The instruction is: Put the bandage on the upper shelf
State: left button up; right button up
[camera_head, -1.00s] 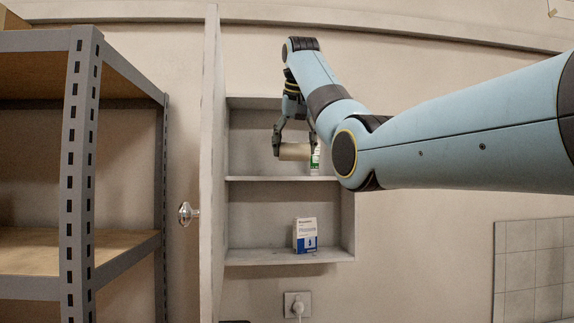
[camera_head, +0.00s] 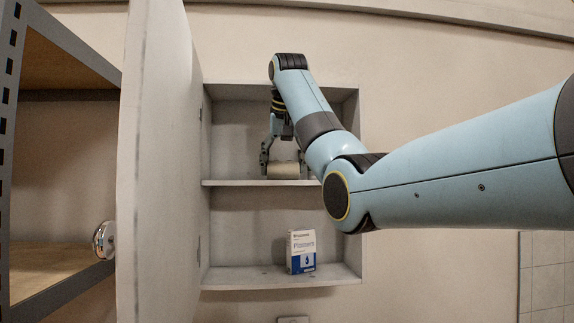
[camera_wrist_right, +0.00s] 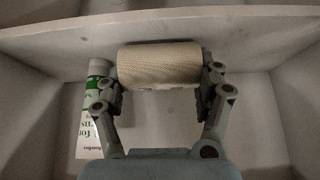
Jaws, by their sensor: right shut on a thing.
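The bandage is a tan roll (camera_head: 283,170) at the upper shelf (camera_head: 230,183) of an open wall cabinet. My right gripper (camera_head: 284,165) is shut on it, with a finger at each end of the roll. In the right wrist view the bandage (camera_wrist_right: 160,64) lies sideways between the fingertips of the gripper (camera_wrist_right: 161,80). In the head view the roll is at shelf level; I cannot tell whether it touches the board. My left gripper is not in view.
A white and green tube (camera_wrist_right: 97,110) stands beside the gripper's finger in the right wrist view. A white and blue plaster box (camera_head: 302,251) stands on the lower shelf (camera_head: 240,276). The open cabinet door (camera_head: 158,160) with its round knob (camera_head: 104,240) is at left. A metal rack (camera_head: 60,45) stands further left.

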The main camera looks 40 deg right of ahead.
jog(key=shift+s, duration=0.25)
jog(key=shift+a+r, duration=0.15)
jog(key=shift+a, duration=0.1)
jog(key=shift+w+a, duration=0.1)
jog(key=shift+a, duration=0.1)
jog(key=o, duration=0.5)
jog(key=shift+w, duration=0.1)
jog(key=o, duration=0.5)
jog(key=shift+d+f, duration=0.15)
jog(key=shift+f, duration=0.05)
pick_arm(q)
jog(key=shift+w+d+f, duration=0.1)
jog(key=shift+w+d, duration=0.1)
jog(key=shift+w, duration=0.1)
